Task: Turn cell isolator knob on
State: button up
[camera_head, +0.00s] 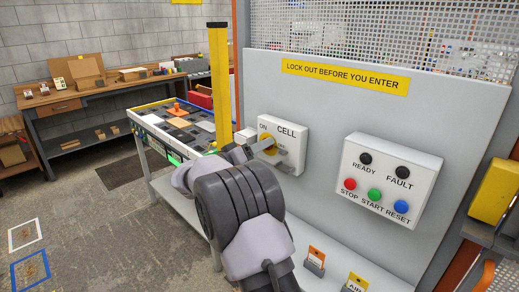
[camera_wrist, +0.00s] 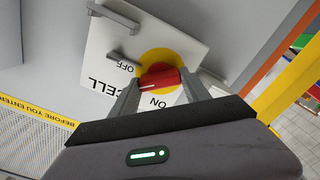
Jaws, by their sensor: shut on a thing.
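The cell isolator is a white box (camera_head: 294,135) marked CELL on the grey panel. It also shows in the wrist view (camera_wrist: 100,45), upside down. Its red knob (camera_wrist: 160,78) sits on a yellow disc (camera_wrist: 155,58) between the OFF and ON labels. The knob lies nearly level in the wrist view, with a white mark towards its left end. My gripper (camera_wrist: 160,84) is shut on the knob, one finger on each side. In the head view my gripper (camera_head: 262,148) reaches the box from the left and hides the knob.
A button box (camera_head: 392,180) with READY, FAULT, STOP, START and RESET is to the right. A yellow post (camera_head: 219,80) and a cart with a tray (camera_head: 150,117) stand to the left. Tags (camera_head: 315,258) stand on the shelf below the panel.

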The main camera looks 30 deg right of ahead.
jog(key=shift+n+p, duration=1.75)
jog(key=shift+n, duration=3.25)
jog(key=shift+f, duration=0.1)
jog(key=o, duration=1.4)
jog(key=p+v, duration=0.3)
jog(key=v, duration=1.4)
jog(key=shift+a, duration=0.25)
